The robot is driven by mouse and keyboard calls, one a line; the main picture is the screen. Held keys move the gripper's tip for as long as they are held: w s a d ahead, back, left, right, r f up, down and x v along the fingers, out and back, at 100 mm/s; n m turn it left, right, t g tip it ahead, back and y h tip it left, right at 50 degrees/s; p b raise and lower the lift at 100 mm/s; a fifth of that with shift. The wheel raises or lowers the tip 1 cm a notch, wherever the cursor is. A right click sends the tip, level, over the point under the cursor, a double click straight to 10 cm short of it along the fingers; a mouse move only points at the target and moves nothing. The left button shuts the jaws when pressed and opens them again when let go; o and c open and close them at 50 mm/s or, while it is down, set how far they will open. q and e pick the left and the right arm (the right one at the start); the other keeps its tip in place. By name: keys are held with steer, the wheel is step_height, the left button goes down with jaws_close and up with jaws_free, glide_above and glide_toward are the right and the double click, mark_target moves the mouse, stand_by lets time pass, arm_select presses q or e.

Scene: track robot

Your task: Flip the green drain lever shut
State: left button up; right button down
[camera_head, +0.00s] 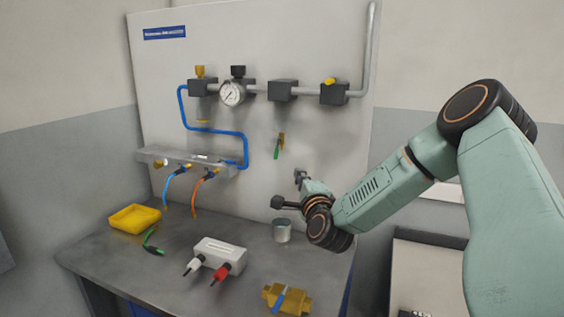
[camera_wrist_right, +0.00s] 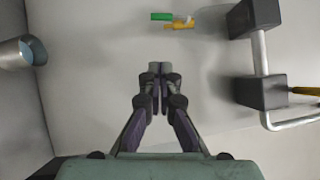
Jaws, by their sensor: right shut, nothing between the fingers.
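The green drain lever (camera_head: 277,153) hangs downward at a small brass valve (camera_head: 281,140) on the grey panel, below the pipe. In the right wrist view, the lever (camera_wrist_right: 161,16) lies beside the brass valve (camera_wrist_right: 180,26) near the top edge. My right gripper (camera_head: 300,177) is in front of the panel, below and slightly right of the lever. Its fingertips (camera_wrist_right: 160,68) are together and empty, with a visible gap to the lever. My left gripper is in neither view.
A metal cup (camera_head: 282,231) stands on the bench below the valve. A pipe with black blocks (camera_head: 283,90) and a gauge (camera_head: 232,93) runs above. A white box (camera_head: 220,252), yellow tray (camera_head: 135,219) and brass fitting (camera_head: 287,299) sit on the bench.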

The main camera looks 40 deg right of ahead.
mark_target(278, 149)
steer(key=w+d+r, duration=0.1)
steer(key=w+d, duration=0.1)
steer(key=w, duration=0.7)
steer(key=shift+w+d+r+p, duration=0.2)
steer(key=shift+w+d+p, duration=0.1)
steer(key=shift+w, duration=0.1)
steer(key=shift+w+f, duration=0.1)
